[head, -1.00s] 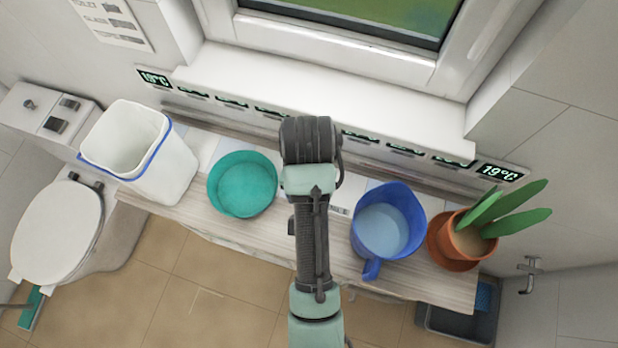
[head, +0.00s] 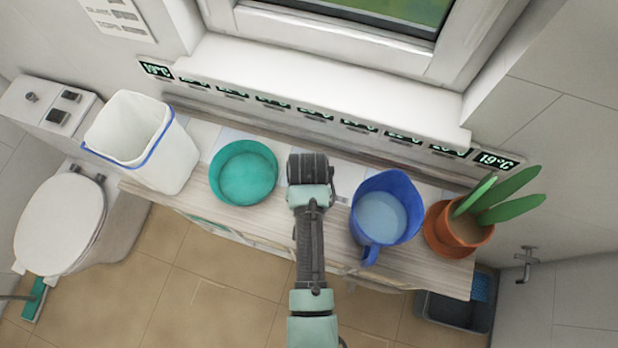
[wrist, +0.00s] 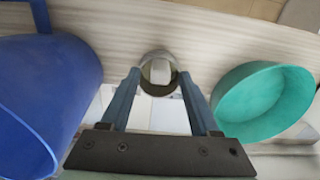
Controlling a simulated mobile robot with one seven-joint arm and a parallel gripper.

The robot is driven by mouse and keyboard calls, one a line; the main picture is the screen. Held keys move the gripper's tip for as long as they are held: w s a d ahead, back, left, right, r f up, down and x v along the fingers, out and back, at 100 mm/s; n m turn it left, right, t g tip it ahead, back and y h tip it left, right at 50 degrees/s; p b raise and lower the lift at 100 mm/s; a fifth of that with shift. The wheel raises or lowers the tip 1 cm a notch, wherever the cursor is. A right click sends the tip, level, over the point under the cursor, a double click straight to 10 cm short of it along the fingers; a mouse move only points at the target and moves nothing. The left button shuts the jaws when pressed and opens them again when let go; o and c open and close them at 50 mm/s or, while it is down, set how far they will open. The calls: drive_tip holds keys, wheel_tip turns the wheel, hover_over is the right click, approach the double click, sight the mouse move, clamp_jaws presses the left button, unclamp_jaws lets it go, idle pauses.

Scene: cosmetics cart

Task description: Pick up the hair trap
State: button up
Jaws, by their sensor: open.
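A small round metallic piece with a pale centre, which looks like the hair trap (wrist: 158,57), sits on the wooden shelf (wrist: 215,35) in the wrist view. My gripper (wrist: 160,76) is open, with its two blue-grey fingers either side of the lower part of this piece in the picture. The fingers look empty, and I cannot tell whether they touch it or how high above it they are. In the head view my arm covers the gripper's fingers, and I cannot make out the hair trap there.
A teal bowl (head: 243,173) stands left of my arm and a blue jug (head: 387,207) right of it, both close by. A potted plant (head: 462,227) is farther right. A white bin (head: 130,130) is at the left. The window ledge runs behind.

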drive_tip(key=shift+f, duration=0.35)
clamp_jaws()
idle(0.3)
